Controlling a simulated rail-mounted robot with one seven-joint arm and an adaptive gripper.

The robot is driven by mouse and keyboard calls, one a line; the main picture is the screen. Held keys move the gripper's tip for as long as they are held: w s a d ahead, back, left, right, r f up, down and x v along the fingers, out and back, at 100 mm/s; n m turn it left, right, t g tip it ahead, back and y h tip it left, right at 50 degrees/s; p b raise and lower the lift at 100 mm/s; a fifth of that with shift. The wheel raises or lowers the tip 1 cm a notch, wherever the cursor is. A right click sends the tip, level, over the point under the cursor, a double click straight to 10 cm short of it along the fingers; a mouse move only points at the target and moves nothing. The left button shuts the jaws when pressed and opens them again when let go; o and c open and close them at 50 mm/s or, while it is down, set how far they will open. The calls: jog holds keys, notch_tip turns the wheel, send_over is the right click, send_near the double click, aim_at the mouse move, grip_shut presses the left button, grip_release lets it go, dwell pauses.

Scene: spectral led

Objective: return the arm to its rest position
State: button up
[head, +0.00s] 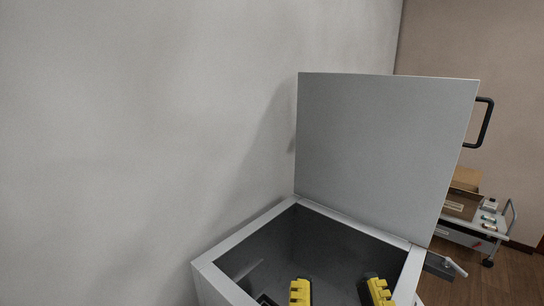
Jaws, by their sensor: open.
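My arm and my gripper do not show in the head view. A grey box (223,258) with an open top stands at the bottom centre-right, cut off by the lower picture edge. Its flat lid (385,150) is raised upright, with a black handle (486,122) on its right edge. Inside the box are a yellow block (300,292) and a second yellow block (378,291), both with dark parts beside them. Their lower ends are out of the picture.
A plain grey wall (150,130) fills the left and rises close behind the box. A small latch-like part (445,265) juts out on the box's right side. At the far right, a cart (485,227) on wheels holds cardboard boxes (463,192) and small items. Brown floor (515,275) shows beside it.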

notch_tip(320, 180, up, 37)
jog(key=p, duration=3.4)
jog(key=shift+w+d, duration=0.2)
jog(key=shift+w, duration=0.05)
jog(key=shift+f, duration=0.1)
